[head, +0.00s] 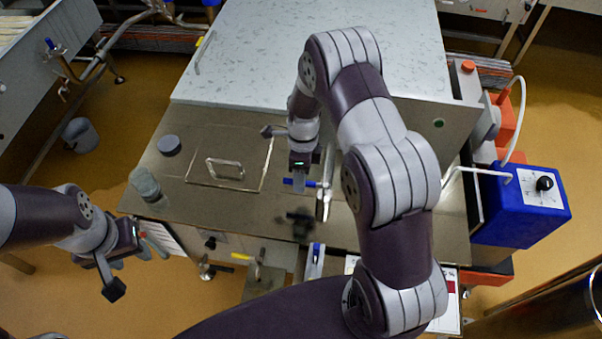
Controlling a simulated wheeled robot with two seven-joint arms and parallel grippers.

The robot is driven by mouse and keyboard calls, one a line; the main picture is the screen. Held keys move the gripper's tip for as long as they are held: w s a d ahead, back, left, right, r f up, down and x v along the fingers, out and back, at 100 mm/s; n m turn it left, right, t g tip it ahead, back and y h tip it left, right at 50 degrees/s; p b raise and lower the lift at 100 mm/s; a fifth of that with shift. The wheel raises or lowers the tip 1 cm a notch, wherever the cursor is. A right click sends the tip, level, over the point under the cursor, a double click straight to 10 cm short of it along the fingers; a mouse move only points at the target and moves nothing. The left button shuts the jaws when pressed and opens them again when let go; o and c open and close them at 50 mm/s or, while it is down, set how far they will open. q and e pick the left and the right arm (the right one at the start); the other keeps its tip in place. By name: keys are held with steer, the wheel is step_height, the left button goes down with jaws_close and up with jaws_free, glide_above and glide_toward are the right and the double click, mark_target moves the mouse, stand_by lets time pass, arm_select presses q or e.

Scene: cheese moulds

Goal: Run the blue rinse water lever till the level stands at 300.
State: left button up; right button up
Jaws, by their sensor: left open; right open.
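A small blue lever (312,184) sits on a metal tap at the middle of the steel worktop, partly hidden by my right gripper. My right gripper (286,172) is open, close over the blue lever; I cannot tell whether it touches. My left gripper (132,269) is open and empty, beyond the front left corner of the worktop. I cannot make out a level scale or the figure 300. Part of the tap and the worktop is hidden by my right arm.
A pale speckled cover (300,60) lies behind. A blue box with a black knob (520,205) stands right. Another blue-handled valve (50,44) is far left.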

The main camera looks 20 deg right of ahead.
jaws_close()
steer(key=shift+s+a+r+n+p, duration=0.1)
steer(key=shift+s+a+n+p, duration=0.25)
steer(key=shift+n, duration=0.45)
steer(key=shift+s+a+n+h+p, duration=0.1)
steer(key=shift+s+n+h+p, duration=0.2)
steer(key=shift+s+n, duration=0.65)
steer(key=shift+s+a+n+h+p, duration=0.1)
steer(key=shift+s+n+h+p, duration=0.2)
steer(key=shift+n, duration=1.2)
steer(key=shift+s+n+h+p, duration=0.25)
steer(key=shift+s+n, duration=0.45)
steer(key=shift+n, duration=0.55)
